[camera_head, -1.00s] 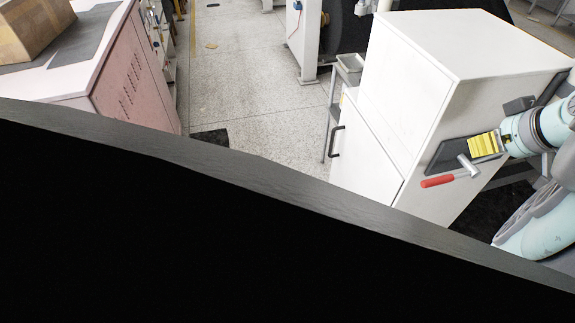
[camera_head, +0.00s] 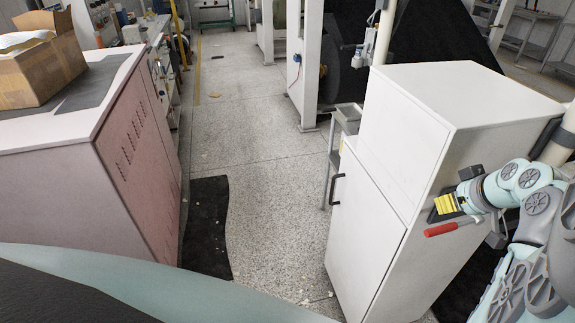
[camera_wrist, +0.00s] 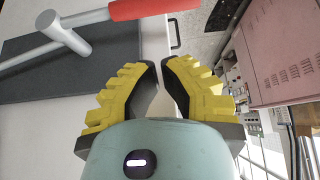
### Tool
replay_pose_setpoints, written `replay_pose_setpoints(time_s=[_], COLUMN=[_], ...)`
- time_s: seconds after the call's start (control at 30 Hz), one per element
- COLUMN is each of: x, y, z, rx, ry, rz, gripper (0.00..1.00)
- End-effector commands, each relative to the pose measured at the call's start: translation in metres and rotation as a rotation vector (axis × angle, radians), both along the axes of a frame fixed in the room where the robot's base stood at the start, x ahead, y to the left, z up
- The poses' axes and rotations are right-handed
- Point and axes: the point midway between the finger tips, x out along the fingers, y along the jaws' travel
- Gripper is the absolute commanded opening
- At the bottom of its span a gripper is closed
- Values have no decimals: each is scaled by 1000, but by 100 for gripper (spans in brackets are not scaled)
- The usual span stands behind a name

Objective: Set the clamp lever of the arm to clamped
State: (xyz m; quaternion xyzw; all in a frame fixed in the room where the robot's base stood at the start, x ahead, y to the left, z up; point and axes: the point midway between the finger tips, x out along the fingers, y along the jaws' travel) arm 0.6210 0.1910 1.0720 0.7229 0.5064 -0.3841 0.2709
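The clamp lever (camera_head: 440,230) has a red grip and a grey metal shaft with a crosspiece, set against a dark plate on the side of a white cabinet. In the wrist view the lever (camera_wrist: 153,9) runs along the top left, its red grip above the fingertips. My gripper (camera_wrist: 159,64) has black and yellow ribbed fingers with their tips close together and nothing visible between them. In the head view my gripper (camera_head: 445,203) is just above the red grip. It looks apart from the lever, and part of the plate and metal shaft is hidden.
The white cabinet (camera_head: 385,210) with a black handle stands left of my arm. A pinkish cabinet (camera_head: 100,190) bears a cardboard box (camera_head: 45,75) at the left.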

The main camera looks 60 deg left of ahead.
Motion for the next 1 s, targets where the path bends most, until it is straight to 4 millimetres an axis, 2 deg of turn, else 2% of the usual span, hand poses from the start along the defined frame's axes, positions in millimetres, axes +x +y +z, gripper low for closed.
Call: replay_pose_setpoints(time_s=[0.1,0.3,0.8,1.0], x=[-4,-4,-4,-5], y=[-4,-6,-7,2], z=[-15,-30,-35,-42], rx=[-7,-3,-3,-13], ry=[7,7,1,-27], rz=[2,3,2,4], gripper=[0,0,0,0])
